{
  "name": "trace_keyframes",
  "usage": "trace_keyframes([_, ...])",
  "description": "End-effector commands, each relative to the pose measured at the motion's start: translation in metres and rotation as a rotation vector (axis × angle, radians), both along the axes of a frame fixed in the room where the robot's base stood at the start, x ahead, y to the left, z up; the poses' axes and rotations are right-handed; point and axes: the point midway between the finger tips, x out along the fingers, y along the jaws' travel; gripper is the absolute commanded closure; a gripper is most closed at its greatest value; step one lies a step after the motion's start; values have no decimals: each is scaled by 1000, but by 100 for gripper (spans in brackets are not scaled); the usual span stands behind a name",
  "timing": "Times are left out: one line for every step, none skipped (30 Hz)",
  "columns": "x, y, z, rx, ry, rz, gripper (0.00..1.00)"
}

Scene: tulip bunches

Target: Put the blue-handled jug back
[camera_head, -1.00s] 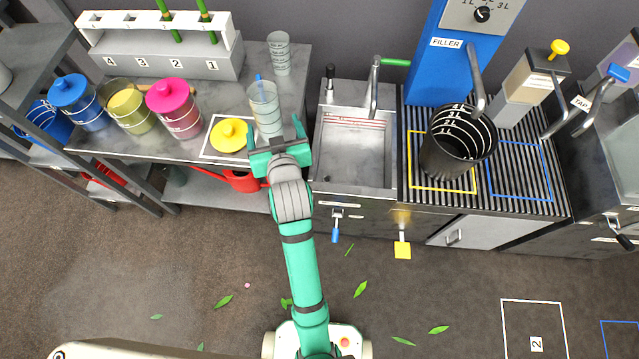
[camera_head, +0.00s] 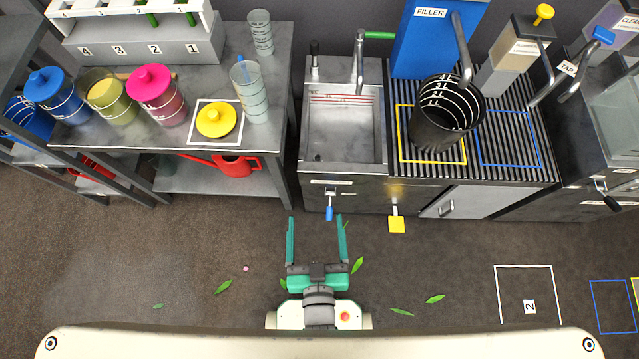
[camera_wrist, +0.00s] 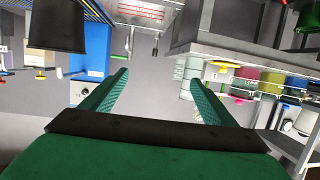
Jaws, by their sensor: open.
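A clear graduated jug (camera_head: 250,98) with a blue strip at its rim, which seems to be the blue-handled jug, stands upright on the grey bench. It is just right of the white square outline with the yellow lid. A similar clear jug (camera_head: 260,32) stands behind it, near the bench's back edge. My gripper (camera_head: 316,222) is open and empty, low over the floor in front of the sink cabinet, clear of both jugs. In the wrist view nothing is between my fingers (camera_wrist: 155,82); clear jugs (camera_wrist: 187,82) show beyond them, their handles not distinguishable.
The yellow lid (camera_head: 215,120) lies in the white outline. Blue, yellow and pink canisters (camera_head: 155,97) stand left of it, before the numbered rack (camera_head: 140,48). The sink (camera_head: 342,130) is right of the bench. A black bucket (camera_head: 440,132) stands on the ribbed drainer. The floor holds scattered leaves.

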Motion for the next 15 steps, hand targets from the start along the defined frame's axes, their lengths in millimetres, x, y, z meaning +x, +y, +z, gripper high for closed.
trace_keyframes([-18,-4,2,0,4,-14,20])
trace_keyframes([-26,-5,4,0,0,-21,20])
trace_keyframes([-36,-7,8,0,-4,-29,20])
trace_keyframes([-42,-8,11,1,-9,-34,20])
trace_keyframes([-48,-9,13,1,-12,-38,20])
trace_keyframes([-55,-9,16,0,-15,-43,20])
trace_keyframes([-59,-10,18,1,-18,-46,20])
trace_keyframes([-63,-10,20,1,-20,-49,20])
trace_keyframes([-67,-9,22,2,-23,-49,20])
trace_keyframes([-69,-9,23,2,-24,-50,20])
trace_keyframes([-71,-9,24,2,-27,-51,20])
trace_keyframes([-72,-9,25,3,-29,-52,20])
trace_keyframes([-73,-9,25,3,-29,-52,20])
trace_keyframes([-73,-9,26,3,-30,-53,20])
trace_keyframes([-73,-9,26,3,-30,-53,20])
